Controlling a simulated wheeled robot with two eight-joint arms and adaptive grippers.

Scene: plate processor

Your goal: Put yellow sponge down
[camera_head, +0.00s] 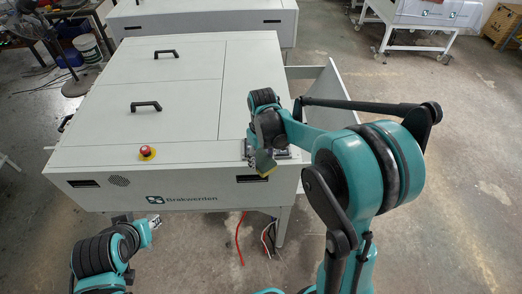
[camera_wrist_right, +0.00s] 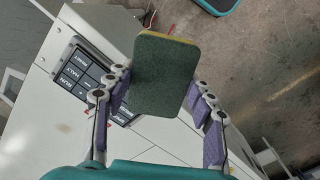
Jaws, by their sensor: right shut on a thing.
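The yellow sponge (camera_wrist_right: 167,75) shows its dark green scouring side in the right wrist view, with a thin yellow edge along the top. My right gripper (camera_wrist_right: 162,88) is shut on it, with purple-padded fingers on both sides. In the head view the sponge (camera_head: 264,162) is small and partly hidden by my right gripper (camera_head: 266,152), at the front right corner of the white machine. I cannot tell whether the sponge touches the machine. My left gripper (camera_head: 152,222) is low in front of the machine, largely hidden by its own arm.
The white machine (camera_head: 190,120) has a flat, mostly clear top with two black handles and a red emergency button (camera_head: 147,152) at the front edge. A dark button panel (camera_wrist_right: 85,77) lies beside the sponge. Red and white cables (camera_head: 240,240) hang below.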

